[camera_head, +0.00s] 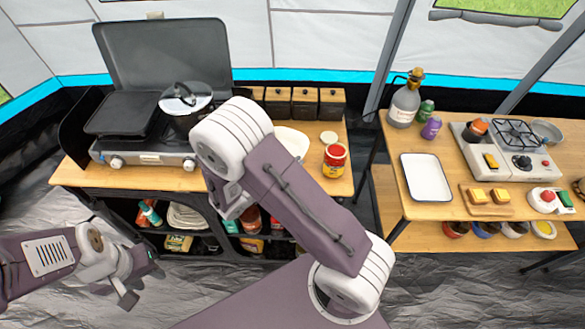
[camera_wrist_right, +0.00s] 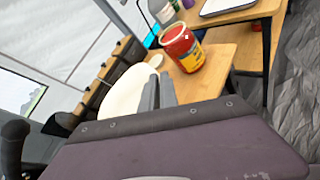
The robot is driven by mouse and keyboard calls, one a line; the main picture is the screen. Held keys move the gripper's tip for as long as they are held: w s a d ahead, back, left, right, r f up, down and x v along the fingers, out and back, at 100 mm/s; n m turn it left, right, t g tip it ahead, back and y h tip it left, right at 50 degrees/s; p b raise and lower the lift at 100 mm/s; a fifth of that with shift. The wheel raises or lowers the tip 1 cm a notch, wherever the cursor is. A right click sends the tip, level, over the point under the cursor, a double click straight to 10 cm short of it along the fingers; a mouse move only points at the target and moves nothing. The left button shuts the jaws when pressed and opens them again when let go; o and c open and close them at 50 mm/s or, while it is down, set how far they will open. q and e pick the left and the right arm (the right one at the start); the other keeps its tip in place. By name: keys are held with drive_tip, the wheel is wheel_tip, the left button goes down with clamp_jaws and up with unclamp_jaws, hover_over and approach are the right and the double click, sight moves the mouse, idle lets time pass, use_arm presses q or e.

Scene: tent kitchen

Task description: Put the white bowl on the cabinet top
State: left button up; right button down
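The white bowl (camera_head: 293,141) shows in the head view as a pale rounded shape over the cabinet top (camera_head: 341,187), partly hidden behind my right arm. It also shows in the right wrist view (camera_wrist_right: 122,92), just left of my right gripper's dark fingers (camera_wrist_right: 157,88). The fingers are close together and overlap the bowl's edge in that view; I cannot tell whether they grip it, or whether the bowl rests on the wood. In the head view my right arm hides most of this gripper. My left gripper (camera_head: 140,283) is open and empty, low in front of the cabinet.
A red-lidded jar (camera_head: 335,160) and a small pale round item (camera_head: 328,137) stand right of the bowl. Dark canisters (camera_head: 304,102) line the back. A stove (camera_head: 145,145) and a lidded pot (camera_head: 187,104) fill the left. A second table (camera_head: 415,142) stands right, holding a white tray (camera_head: 427,177).

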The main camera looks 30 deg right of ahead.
drive_tip(key=shift+w+d+f, duration=0.2)
drive_tip(key=shift+w+f, duration=0.2)
drive_tip(key=shift+w, duration=0.3)
drive_tip(key=shift+a, duration=0.1)
wheel_tip(320, 180, down, 4)
drive_tip(key=shift+r, duration=0.1)
drive_tip(key=shift+s+f, duration=0.1)
drive_tip(key=shift+f, duration=0.15)
drive_tip(key=c, duration=1.6)
unclamp_jaws()
drive_tip(key=shift+r, duration=0.1)
